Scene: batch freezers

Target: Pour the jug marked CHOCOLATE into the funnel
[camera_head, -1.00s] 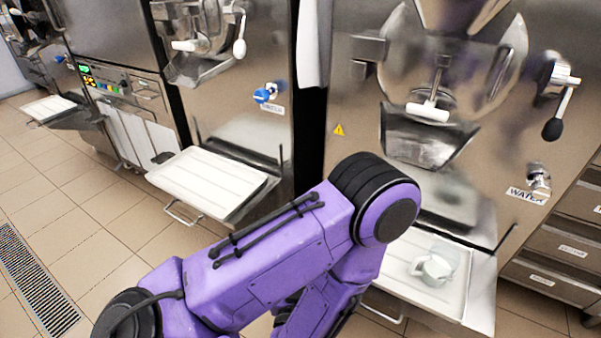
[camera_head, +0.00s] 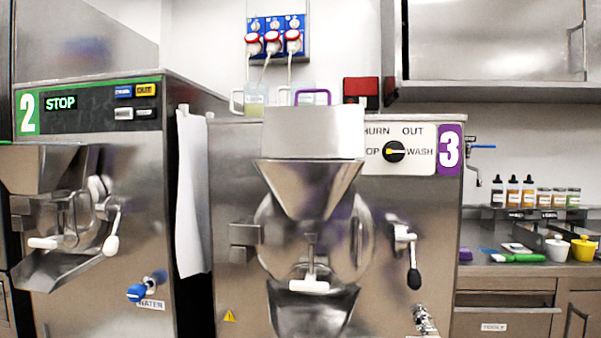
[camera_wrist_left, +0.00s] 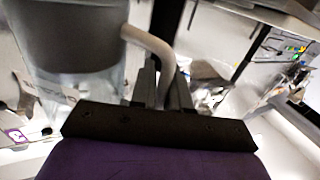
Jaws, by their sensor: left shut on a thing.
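My left gripper (camera_wrist_left: 162,85) shows in the left wrist view, its two dark fingers shut on the pale handle (camera_wrist_left: 150,42) of a clear jug (camera_wrist_left: 75,85). The jug is to the left of the fingers, with dark grey-brown matter in it. Lettering on its side is too blurred to read. Neither gripper nor the held jug shows in the head view. My right gripper is in no view.
Clear jugs (camera_head: 252,101) stand on or behind machine 3's top, partly hidden. Its dial (camera_head: 394,151) is right of the collar, with a black-knobbed lever (camera_head: 413,277) lower down. Machine 2 (camera_head: 88,125) stands left. A counter (camera_head: 520,270) with bottles and cups is right.

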